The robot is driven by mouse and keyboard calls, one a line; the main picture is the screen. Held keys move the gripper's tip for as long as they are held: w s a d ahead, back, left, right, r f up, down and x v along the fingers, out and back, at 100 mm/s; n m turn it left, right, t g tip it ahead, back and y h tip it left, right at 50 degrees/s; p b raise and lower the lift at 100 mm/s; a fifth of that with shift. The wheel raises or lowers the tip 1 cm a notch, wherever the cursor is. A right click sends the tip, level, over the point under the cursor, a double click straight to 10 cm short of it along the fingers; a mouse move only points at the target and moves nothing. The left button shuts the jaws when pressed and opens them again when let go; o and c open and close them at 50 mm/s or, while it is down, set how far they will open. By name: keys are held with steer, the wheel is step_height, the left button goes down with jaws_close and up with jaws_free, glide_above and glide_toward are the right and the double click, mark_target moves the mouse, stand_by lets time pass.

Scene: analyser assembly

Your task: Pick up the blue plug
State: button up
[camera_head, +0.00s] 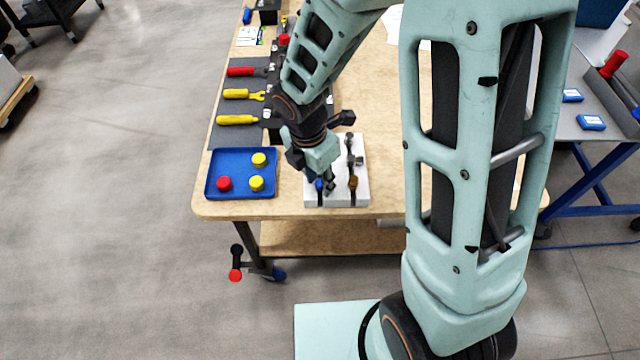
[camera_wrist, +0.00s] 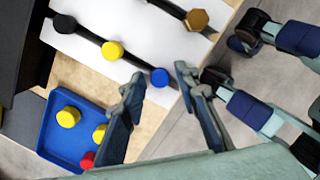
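The blue plug (camera_head: 319,184) sits on a white block (camera_head: 336,200) near the table's front edge. In the wrist view the blue plug (camera_wrist: 159,77) stands at the end of a dark slot in the block (camera_wrist: 165,45). My gripper (camera_head: 325,182) is over the block and open. In the wrist view its two fingertips (camera_wrist: 160,82) lie on either side of the blue plug, with a visible gap to each side. Nothing is held. I cannot tell exactly how far the fingertips are above the block.
A yellow plug (camera_wrist: 113,50) and a black plug (camera_wrist: 64,23) share the blue plug's row. A brass hex piece (camera_wrist: 197,19) is on the other slot. A blue tray (camera_head: 212,190) with red and yellow plugs stands left of the block. Tools lie on a dark mat (camera_head: 225,138).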

steer(key=c, duration=0.6)
